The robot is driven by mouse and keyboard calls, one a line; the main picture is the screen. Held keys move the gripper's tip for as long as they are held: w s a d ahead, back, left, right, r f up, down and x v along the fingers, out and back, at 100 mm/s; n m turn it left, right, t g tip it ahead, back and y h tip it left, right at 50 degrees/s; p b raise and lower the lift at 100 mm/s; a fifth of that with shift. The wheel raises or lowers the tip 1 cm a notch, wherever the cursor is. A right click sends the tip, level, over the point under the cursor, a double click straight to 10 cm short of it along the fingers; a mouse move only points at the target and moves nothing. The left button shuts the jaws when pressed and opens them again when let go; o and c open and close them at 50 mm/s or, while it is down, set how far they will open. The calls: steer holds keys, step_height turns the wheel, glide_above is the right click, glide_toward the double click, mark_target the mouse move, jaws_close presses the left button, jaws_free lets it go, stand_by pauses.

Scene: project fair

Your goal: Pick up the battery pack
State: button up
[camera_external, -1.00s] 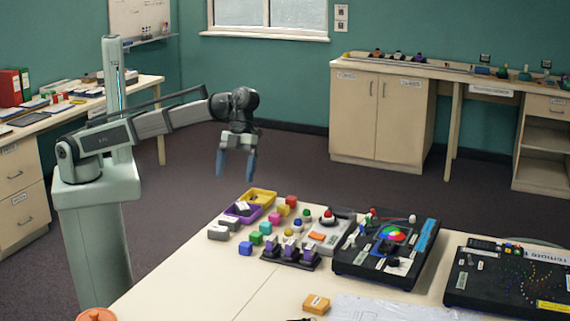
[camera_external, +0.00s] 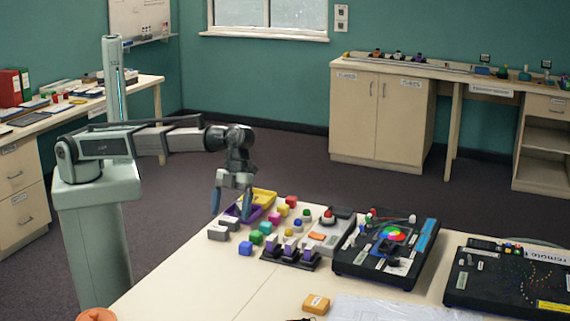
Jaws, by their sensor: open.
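My gripper (camera_external: 231,212) is open and points down at the table's far left corner, with nothing seen between its fingers. Two small grey blocks (camera_external: 218,233) lie close below the fingertips, one partly behind the other. An orange-tan block with a pale label (camera_external: 316,304) lies alone near the front of the table. I cannot tell for certain which of these is the battery pack. The fingers partly cover the purple tray (camera_external: 257,213); whether they touch anything is unclear.
A yellow tray (camera_external: 264,196) and several coloured cubes, including a blue one (camera_external: 245,248), crowd the space right of my gripper. Black switches (camera_external: 290,256) and black panels (camera_external: 372,262) stand farther right. The table's left front (camera_external: 215,290) is clear.

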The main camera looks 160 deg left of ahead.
steer(key=shift+x, duration=1.2)
steer(key=c, duration=1.1)
